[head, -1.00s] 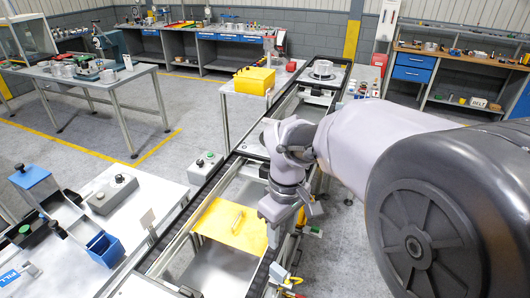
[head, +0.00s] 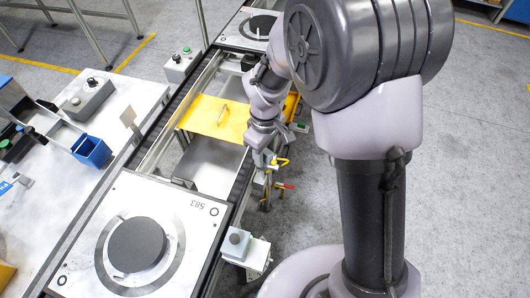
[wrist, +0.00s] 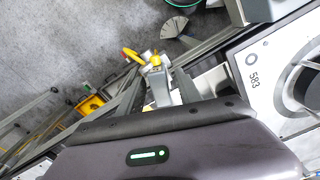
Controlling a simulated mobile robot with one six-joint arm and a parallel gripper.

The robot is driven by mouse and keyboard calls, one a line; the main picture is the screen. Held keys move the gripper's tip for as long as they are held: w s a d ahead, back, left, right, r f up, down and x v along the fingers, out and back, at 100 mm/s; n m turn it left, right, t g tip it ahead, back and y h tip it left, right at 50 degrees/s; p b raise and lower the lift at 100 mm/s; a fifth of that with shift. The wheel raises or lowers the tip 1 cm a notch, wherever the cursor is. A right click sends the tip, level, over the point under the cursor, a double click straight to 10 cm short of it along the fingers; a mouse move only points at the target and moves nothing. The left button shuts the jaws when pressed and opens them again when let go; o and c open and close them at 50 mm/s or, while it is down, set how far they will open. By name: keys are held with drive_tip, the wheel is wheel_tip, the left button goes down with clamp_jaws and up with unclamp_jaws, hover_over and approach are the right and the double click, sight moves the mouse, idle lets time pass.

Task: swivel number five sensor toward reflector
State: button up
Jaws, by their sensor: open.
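My gripper (head: 263,158) is open beside the right rail of the conveyor, pointing down. In the wrist view my gripper (wrist: 156,88) has its dark fingers on either side of a small grey block (wrist: 160,88) with a yellow top. The block may be a sensor, but I can read no number on it and cannot tell whether the fingers touch it. Yellow (head: 280,163) and red (head: 285,186) handle-like parts show just right of my gripper in the head view. A small pale plate (head: 128,118) on a post, possibly the reflector, stands at the conveyor's left side.
A pallet (head: 197,226) marked 583 with a dark disc lies on the near conveyor. A yellow cover (head: 215,117) lies farther along. A grey box (head: 240,243) is mounted on the near right rail.

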clamp_jaws()
drive_tip(key=shift+r+n+p, duration=0.25)
drive_tip(key=shift+n+p, duration=0.35)
drive_tip(key=shift+n, duration=0.2)
drive_tip(key=shift+w+d+n+p, duration=0.15)
drive_tip(key=shift+n+p, duration=0.15)
drive_tip(key=shift+n, duration=0.4)
drive_tip(key=shift+w+f+n, duration=0.1)
drive_tip(key=shift+f+n, duration=0.1)
drive_tip(key=shift+n, duration=0.3)
unclamp_jaws()
